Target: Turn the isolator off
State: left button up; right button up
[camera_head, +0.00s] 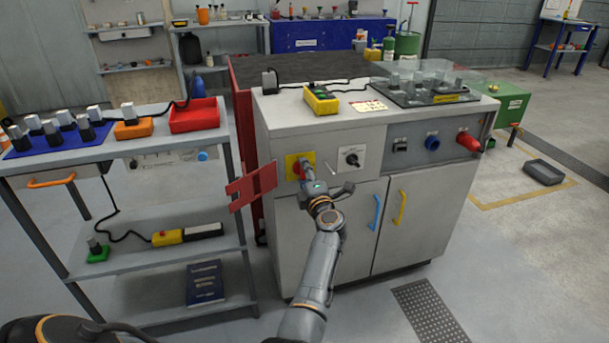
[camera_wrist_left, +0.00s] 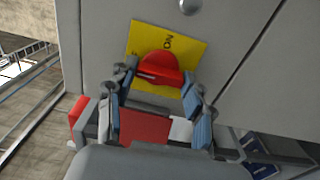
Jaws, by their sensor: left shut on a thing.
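The isolator has a red rotary handle (camera_wrist_left: 160,66) on a yellow plate (camera_head: 291,168) at the left of the grey cabinet's front. The yellow plate, with dark lettering, shows tilted in the wrist view (camera_wrist_left: 197,50). My left gripper (camera_head: 308,168) is at the handle and hides part of it in the head view. In the wrist view its fingers (camera_wrist_left: 158,88) are on both sides of the red handle and shut on it. The exact contact and the handle's full angle are partly hidden. My right gripper is not in view.
The grey cabinet (camera_head: 340,215) has a black selector switch (camera_head: 351,158) just right of the isolator. A red hinged plate (camera_head: 251,186) sticks out to the left. A shelf trolley (camera_head: 190,255) stands on the left. Free floor (camera_head: 500,270) lies to the right.

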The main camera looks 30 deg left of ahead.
pick_arm(q)
jog(key=shift+f, duration=0.15)
jog(key=o, duration=1.2)
